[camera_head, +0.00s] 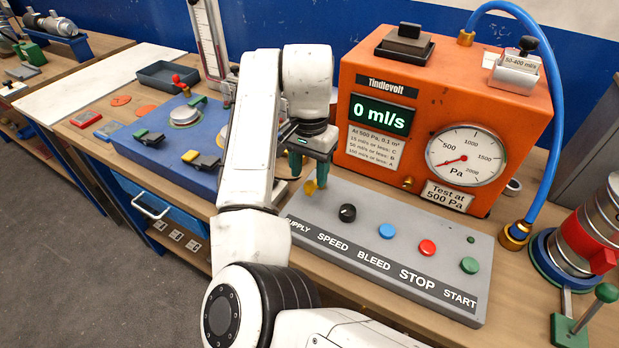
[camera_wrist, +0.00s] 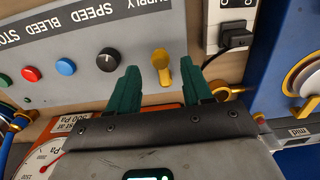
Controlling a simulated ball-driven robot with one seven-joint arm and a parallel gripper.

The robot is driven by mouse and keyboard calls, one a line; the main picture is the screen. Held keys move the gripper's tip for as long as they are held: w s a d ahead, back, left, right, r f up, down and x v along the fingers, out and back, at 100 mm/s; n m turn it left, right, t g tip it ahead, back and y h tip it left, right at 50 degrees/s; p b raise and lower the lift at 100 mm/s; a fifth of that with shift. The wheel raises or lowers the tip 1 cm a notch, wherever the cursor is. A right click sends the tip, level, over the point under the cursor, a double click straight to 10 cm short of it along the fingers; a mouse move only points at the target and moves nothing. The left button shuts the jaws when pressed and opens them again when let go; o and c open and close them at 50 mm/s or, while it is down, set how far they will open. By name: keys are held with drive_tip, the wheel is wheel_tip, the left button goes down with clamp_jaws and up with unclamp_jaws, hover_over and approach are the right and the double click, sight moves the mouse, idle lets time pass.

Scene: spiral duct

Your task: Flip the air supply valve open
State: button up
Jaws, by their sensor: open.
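The air supply valve is a small yellow lever (camera_head: 314,186) at the left end of the grey control panel (camera_head: 400,245), by the SUPPLY label. In the wrist view the yellow lever (camera_wrist: 162,68) stands up from the panel face, between the two green fingers of my gripper (camera_wrist: 161,72). The fingers are spread, with a visible gap on each side of the lever. In the head view my gripper (camera_head: 304,165) points down just above and behind the lever, and my arm partly covers that area.
Right of the lever are a black speed knob (camera_head: 347,212), a blue button (camera_head: 387,231), a red button (camera_head: 427,247) and a green button (camera_head: 469,265). The orange tester (camera_head: 385,195) stands behind, showing 0 ml/s. A blue fixture plate (camera_head: 160,150) lies to the left.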

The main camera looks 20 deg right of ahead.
wheel_tip(320, 180, up, 8)
drive_tip(key=shift+p, duration=0.3)
drive_tip(key=shift+f, duration=0.1)
